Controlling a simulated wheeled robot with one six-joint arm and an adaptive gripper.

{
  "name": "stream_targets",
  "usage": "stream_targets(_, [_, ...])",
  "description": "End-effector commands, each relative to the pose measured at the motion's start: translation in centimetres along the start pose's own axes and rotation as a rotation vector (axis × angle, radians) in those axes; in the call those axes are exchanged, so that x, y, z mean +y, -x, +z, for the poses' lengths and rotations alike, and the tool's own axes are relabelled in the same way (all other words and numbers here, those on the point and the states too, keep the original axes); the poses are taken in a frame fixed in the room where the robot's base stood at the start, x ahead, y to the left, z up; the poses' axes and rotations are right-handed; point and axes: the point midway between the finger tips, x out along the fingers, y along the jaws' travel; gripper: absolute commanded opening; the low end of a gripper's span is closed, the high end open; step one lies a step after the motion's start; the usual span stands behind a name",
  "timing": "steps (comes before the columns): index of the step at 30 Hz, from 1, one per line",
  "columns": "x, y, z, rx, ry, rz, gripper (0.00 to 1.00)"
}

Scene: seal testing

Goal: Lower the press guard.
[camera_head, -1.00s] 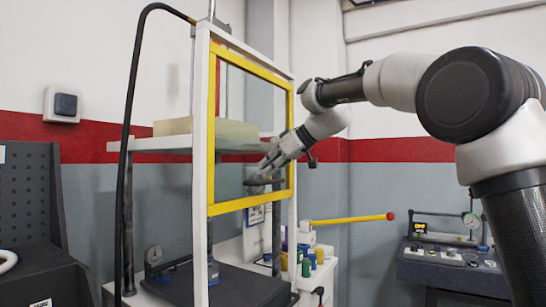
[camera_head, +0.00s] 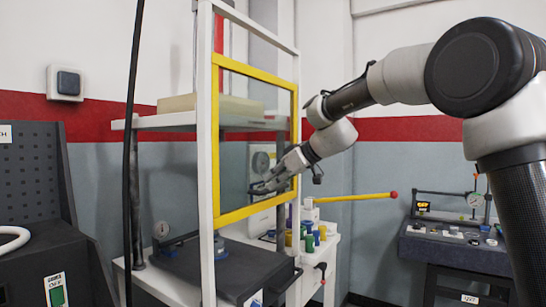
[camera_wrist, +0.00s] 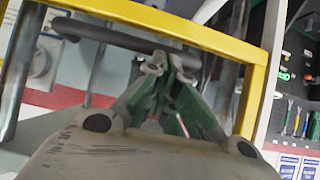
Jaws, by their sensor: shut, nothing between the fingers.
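The press guard (camera_head: 215,140) is a clear panel in a yellow frame, standing upright between white posts. Its lower edge hangs above the dark press base (camera_head: 190,268). In the wrist view its yellow frame (camera_wrist: 190,33) crosses the top and right side. A dark curved handle bar (camera_wrist: 100,33) runs inside that frame. My gripper (camera_head: 258,188) is at the lower right part of the guard, its fingers shut and empty. In the wrist view the fingertips (camera_wrist: 168,62) are close to the bar. I cannot tell whether they touch it.
A white shelf (camera_head: 160,122) with a pale block (camera_head: 190,103) is behind the guard. A yellow lever (camera_head: 355,197) with a red knob sticks out to the right. Several small colored parts (camera_head: 308,240) stand on the white side table. A test bench (camera_head: 440,247) is at the right.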

Motion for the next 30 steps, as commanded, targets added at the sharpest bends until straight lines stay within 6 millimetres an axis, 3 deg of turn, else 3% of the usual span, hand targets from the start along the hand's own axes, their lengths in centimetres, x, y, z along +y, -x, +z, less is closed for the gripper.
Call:
stream_targets(1, [0.0, -1.1, 1.7, -0.005, -0.006, -0.002, 0.0])
stream_targets(6, [0.0, -4.4, 6.5, -0.005, -0.006, -0.001, 0.0])
stream_targets(15, [0.1, -8.9, 13.0, -0.003, -0.004, 0.0, 0.0])
stream_targets(21, [0.1, -10.4, 15.2, 0.0, -0.002, 0.001, 0.0])
stream_targets(30, [0.0, -11.1, 16.2, 0.001, 0.0, 0.0, 0.0])
